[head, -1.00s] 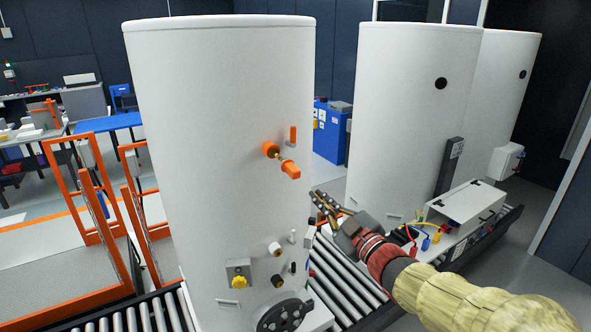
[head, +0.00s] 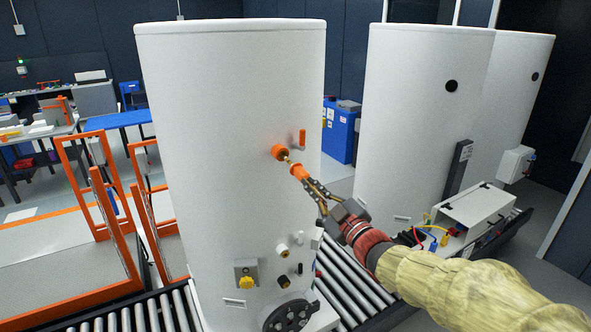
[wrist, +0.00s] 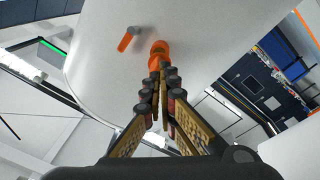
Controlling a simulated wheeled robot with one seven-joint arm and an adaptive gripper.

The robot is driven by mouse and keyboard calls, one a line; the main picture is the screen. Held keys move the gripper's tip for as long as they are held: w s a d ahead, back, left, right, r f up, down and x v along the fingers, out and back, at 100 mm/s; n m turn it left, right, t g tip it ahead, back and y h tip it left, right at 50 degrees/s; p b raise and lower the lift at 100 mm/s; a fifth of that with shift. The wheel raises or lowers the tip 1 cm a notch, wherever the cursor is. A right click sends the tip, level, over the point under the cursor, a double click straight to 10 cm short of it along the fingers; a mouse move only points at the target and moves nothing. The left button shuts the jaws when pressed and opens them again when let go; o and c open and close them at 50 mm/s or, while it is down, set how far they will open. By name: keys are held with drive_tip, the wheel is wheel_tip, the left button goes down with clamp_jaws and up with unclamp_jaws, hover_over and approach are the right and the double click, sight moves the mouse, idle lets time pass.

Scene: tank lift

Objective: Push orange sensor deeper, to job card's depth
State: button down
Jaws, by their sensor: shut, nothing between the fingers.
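The orange sensor (head: 299,172) sticks out of the front of the near white tank (head: 225,110). A thin metal stem shows between its orange head and the orange collar (head: 280,153) on the tank wall. My gripper (head: 309,187) is shut, its fingertips at the outer end of the sensor head and roughly in line with it. In the wrist view the sensor (wrist: 158,52) sits just beyond my fingertips (wrist: 163,76), which hide part of it. I cannot tell whether they touch. I cannot make out a job card.
A small orange-handled fitting (head: 302,138) is on the tank to the sensor's upper right. Several fittings and a yellow knob (head: 247,281) sit lower down. A roller conveyor (head: 345,285) runs beneath. A second white tank (head: 415,120) and a white box (head: 475,207) stand at right.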

sight(297, 169)
drive_tip(key=shift+b+x, duration=0.95)
drive_tip(key=shift+x, duration=0.95)
idle(0.4)
